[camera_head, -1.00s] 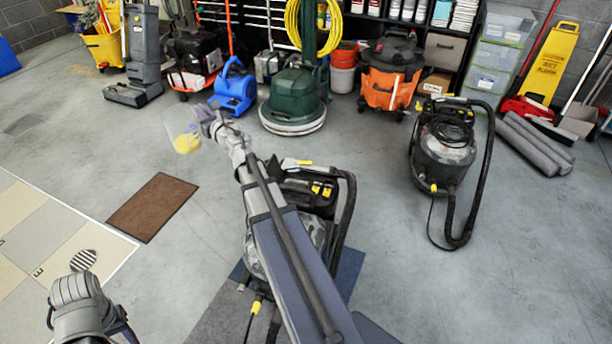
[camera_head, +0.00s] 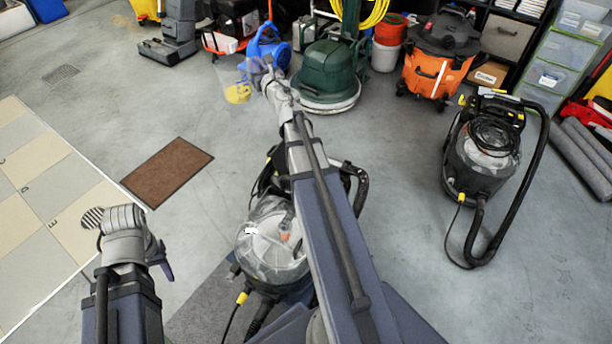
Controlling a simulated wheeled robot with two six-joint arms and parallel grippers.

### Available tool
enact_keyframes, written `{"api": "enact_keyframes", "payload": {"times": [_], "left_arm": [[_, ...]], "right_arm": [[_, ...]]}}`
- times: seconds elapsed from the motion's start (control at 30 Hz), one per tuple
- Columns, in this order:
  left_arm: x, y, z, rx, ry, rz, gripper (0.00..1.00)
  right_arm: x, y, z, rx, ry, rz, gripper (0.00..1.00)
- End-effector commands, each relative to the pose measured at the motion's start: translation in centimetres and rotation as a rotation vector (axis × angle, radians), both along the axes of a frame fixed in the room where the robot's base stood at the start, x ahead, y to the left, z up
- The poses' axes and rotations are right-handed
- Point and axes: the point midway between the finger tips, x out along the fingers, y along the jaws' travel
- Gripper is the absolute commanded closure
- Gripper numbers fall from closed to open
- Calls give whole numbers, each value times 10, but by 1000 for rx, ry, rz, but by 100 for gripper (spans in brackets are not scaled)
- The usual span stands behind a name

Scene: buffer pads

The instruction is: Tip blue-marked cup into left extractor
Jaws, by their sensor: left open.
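A clear cup (camera_head: 238,90) with yellow contents is held in the air at the end of my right arm, left of the blue blower. Its blue mark cannot be made out. My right gripper (camera_head: 258,72) is small here and appears shut on the cup's side. The left extractor (camera_head: 270,245) has a clear domed tank and stands below my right arm, which hides part of it. The cup is well beyond it in the picture. My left gripper (camera_head: 135,250) is open and empty at the lower left, left of the extractor.
A second extractor (camera_head: 485,150) with a black hose stands at the right. A brown mat (camera_head: 167,171) lies on the floor at left. A green floor machine (camera_head: 333,72), blue blower (camera_head: 267,45) and orange vacuum (camera_head: 436,68) stand at the back. Floor between the extractors is clear.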

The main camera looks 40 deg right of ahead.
Motion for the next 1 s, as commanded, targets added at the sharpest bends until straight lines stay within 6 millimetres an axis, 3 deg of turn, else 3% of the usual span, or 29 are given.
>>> {"api": "enact_keyframes", "payload": {"times": [0.03, 0.47, 0.73, 1.0], "left_arm": [[0, 0, -14, 0, 0, 0, 55], [1, 0, -101, 0, -3, 0, 55], [1, 0, -154, 1, -4, 0, 55], [1, 0, -207, 1, -7, -1, 55]], "right_arm": [[3, -3, -14, 1, 0, -27, 100], [5, -43, -101, 3, 0, -442, 100], [-13, -55, -154, 4, -1, -713, 100], [-42, -51, -207, 5, -2, -984, 100]]}}
